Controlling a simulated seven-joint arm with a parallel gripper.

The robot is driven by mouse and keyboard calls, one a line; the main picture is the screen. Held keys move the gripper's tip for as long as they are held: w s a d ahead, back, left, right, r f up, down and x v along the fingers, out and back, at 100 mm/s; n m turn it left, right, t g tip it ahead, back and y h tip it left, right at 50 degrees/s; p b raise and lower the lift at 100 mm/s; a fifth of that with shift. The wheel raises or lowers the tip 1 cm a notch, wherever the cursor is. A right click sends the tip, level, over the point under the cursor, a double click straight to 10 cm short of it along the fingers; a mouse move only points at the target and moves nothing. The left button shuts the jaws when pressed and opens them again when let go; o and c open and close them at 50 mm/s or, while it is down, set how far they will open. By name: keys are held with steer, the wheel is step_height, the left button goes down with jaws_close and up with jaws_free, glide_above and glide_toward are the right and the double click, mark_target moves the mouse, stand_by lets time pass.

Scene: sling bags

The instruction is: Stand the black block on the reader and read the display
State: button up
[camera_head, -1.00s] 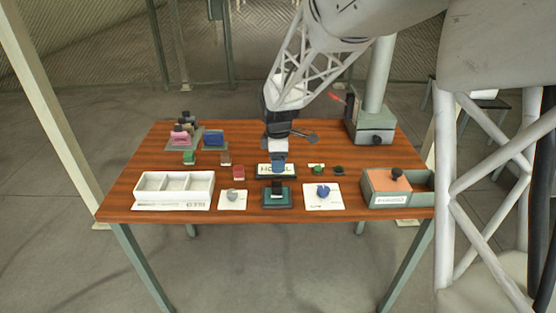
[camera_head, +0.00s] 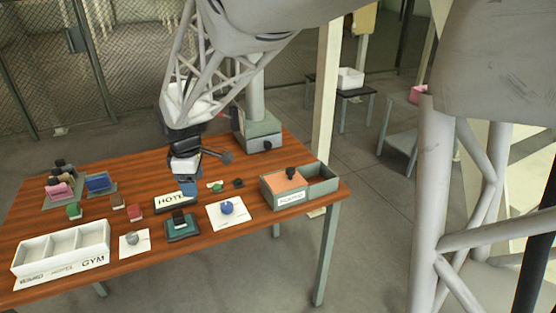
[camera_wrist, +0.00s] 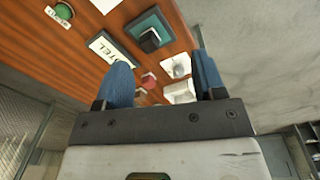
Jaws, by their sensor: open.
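The black block (camera_head: 179,217) stands upright on the teal reader (camera_head: 184,234) near the table's front edge. In the wrist view, the block (camera_wrist: 148,38) and the reader (camera_wrist: 160,20) show beyond my fingers. The display (camera_head: 170,202) is a pale plate with a dark frame behind the reader. It reads HOTEL in the wrist view (camera_wrist: 108,48); my gripper partly covers it in the head view. My gripper (camera_head: 188,188) has blue fingers and hangs over the display, behind the block. The fingers are apart with nothing between them (camera_wrist: 163,70).
A white tray (camera_head: 62,268) with three compartments, labelled at the front, one GYM, stands at left. A grey-green box (camera_head: 322,186) is at right. Blue (camera_head: 227,207) and grey (camera_head: 132,239) knobs sit on white cards beside the reader. Small coloured blocks lie behind.

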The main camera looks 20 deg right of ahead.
steer(key=s+d+r+m, duration=0.2)
steer(key=s+d+m, duration=0.1)
steer(key=s, duration=0.6)
steer(key=s+d+r+m+t, duration=0.1)
steer(key=s+d+m, duration=0.3)
steer(key=s, duration=0.6)
steer(key=s+d+r+m+t, duration=0.1)
steer(key=s+d+r+m, duration=0.2)
steer(key=s+m, duration=0.3)
steer(key=s+d, duration=0.1)
steer(key=s, duration=0.2)
steer(key=shift+s+d+m, duration=0.15)
steer(key=shift+s+m, duration=0.25)
